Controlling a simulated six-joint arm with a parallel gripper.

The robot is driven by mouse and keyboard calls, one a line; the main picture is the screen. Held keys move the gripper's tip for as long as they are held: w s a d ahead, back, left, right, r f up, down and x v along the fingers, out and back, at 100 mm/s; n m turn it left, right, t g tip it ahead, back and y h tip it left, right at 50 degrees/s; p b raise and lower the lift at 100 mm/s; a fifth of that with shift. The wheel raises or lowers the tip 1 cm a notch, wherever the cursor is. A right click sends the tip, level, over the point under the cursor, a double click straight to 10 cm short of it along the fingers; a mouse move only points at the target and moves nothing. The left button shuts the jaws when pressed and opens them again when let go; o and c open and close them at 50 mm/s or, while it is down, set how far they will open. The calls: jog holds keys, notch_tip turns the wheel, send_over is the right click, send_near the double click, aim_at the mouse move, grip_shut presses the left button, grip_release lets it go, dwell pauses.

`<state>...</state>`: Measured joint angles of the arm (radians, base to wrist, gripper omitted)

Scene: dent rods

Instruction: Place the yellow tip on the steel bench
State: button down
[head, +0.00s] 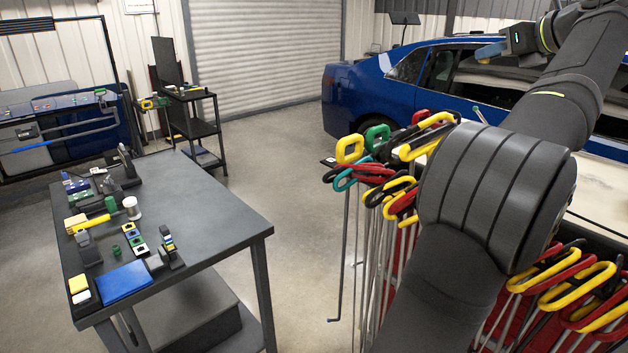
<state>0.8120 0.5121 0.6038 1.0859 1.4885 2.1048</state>
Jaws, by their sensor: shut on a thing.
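My gripper (507,45) is at the upper right, in front of the blue car and well away from the bench. It is shut on a small piece (489,51) that looks blue with a yellowish lower edge. It is too small to tell whether this is the yellow tip. The steel bench (205,215) is the dark grey table at the left, with a bare right half. On its left side lie a yellow-handled tool (92,222) and small yellow blocks (78,284). My arm hides part of the right side.
A rack of long rods with coloured loop handles (375,175) stands around my arm, with more handles (575,285) at the lower right. A blue pad (124,283) and several small parts crowd the bench's left side. A black cart (195,125) stands behind. Open floor separates bench and rods.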

jog(key=w+a+f+n+g+y, duration=0.15)
jog(key=w+a, duration=0.35)
jog(key=a, duration=0.8)
jog(key=w+a+f+n+g+y, duration=0.15)
jog(key=w+a, duration=0.35)
jog(key=a, duration=0.8)
jog(key=w+a+n+y, duration=0.15)
jog(key=w+a, duration=0.35)
jog(key=a, duration=0.7)
jog(key=n+g+y, duration=0.3)
jog(key=n+g, duration=0.6)
send_over(153, 224)
jog(key=shift+m, duration=0.25)
notch_tip(153, 224, down, 48)
jog(key=shift+r, duration=0.25)
jog(key=shift+f, duration=1.95)
jog(key=shift+f, duration=0.15)
